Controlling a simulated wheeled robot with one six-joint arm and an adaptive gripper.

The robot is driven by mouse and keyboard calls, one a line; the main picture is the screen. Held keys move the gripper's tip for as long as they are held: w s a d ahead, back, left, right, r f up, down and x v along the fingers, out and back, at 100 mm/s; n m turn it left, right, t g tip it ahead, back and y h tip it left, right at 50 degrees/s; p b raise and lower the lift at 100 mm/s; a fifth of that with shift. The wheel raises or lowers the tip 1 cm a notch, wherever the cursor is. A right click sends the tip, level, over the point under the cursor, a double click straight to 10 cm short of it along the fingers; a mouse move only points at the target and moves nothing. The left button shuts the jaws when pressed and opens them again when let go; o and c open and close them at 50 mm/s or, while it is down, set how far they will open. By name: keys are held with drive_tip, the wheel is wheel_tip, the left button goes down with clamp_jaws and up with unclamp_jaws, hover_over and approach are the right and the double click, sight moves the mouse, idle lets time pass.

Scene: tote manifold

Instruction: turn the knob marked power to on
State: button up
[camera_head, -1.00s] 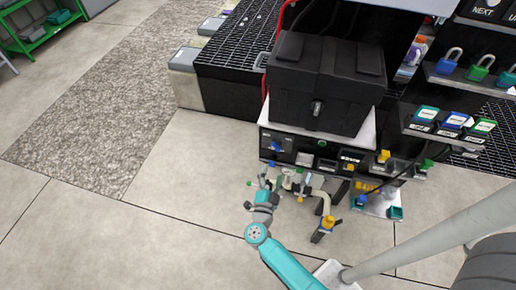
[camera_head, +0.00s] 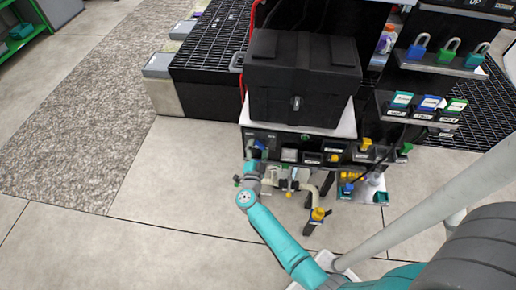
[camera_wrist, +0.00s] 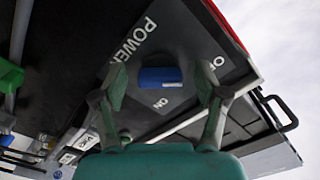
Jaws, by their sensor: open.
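The power knob (camera_wrist: 160,78) is a blue bar on a dark plate under the white word POWER in the wrist view. ON is printed just below it and a partly hidden "OF" is at upper right. The knob's long side lies roughly level across the picture. My gripper (camera_wrist: 162,82) is open, with one finger to the left and one to the right of the knob. I cannot tell whether either finger touches it. In the head view the blue knob (camera_head: 260,145) shows at the panel's left end, with my gripper (camera_head: 250,172) just below it.
A black box (camera_head: 300,85) sits above the panel. Other labelled controls (camera_head: 311,157) line the panel to the right. A pale pipe with a yellow-handled valve (camera_head: 317,215) stands below. A black handle (camera_wrist: 280,112) sticks out at right. Open floor lies left.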

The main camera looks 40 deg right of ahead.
drive_tip(key=shift+d, duration=0.15)
drive_tip(key=c, duration=1.2)
drive_tip(key=shift+o, duration=0.2)
